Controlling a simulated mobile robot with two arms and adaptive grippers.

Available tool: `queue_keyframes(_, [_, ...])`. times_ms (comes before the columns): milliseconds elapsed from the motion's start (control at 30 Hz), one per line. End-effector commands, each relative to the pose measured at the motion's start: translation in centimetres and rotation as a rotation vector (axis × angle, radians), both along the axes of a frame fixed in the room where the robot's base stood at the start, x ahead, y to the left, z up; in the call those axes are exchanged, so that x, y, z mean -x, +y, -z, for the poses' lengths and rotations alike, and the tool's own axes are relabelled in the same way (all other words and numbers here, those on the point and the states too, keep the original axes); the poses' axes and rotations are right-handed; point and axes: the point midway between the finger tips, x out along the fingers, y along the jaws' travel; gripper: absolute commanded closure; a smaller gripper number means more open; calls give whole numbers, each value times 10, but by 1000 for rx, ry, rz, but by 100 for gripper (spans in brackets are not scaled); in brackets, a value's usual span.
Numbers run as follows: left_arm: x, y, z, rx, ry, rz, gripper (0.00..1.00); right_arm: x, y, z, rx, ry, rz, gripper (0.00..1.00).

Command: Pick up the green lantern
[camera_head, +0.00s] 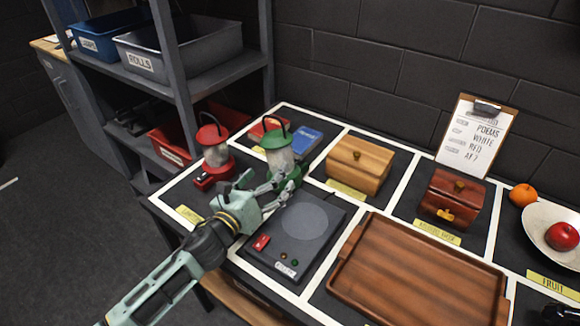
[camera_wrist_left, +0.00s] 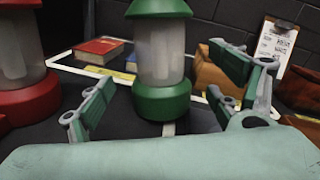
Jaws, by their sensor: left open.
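The green lantern (camera_head: 281,160) stands upright on the dark table, at the back left, with a dark handle on top. In the left wrist view the green lantern (camera_wrist_left: 162,62) stands just beyond and between the spread fingers. My left gripper (camera_head: 268,188) reaches it from the front left and is open. It also shows in the left wrist view (camera_wrist_left: 165,105), its fingers apart on either side of the lantern's base. I cannot tell whether a finger touches it. My right gripper is not in view.
A red lantern (camera_head: 214,152) stands close to the left. Two books (camera_head: 304,140) lie behind the green lantern. A dark device with a round plate (camera_head: 303,222) lies in front. A wooden box (camera_head: 359,164) and wooden tray (camera_head: 415,275) are to the right.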

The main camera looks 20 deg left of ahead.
Motion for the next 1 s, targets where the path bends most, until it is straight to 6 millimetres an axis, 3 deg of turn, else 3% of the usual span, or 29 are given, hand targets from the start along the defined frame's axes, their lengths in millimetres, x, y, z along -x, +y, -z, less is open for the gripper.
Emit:
queue_keyframes(200, [-19,-5,-2,-48,-25,18,16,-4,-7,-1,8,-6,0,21])
queue_keyframes(467, [-47,-8,1,-45,-22,16,16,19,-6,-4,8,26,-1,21])
queue_keyframes(700, [-76,-13,4,-44,-21,17,16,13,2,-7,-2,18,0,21])
queue_keyframes(1000, [-79,-14,5,-46,-21,18,16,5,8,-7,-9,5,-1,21])
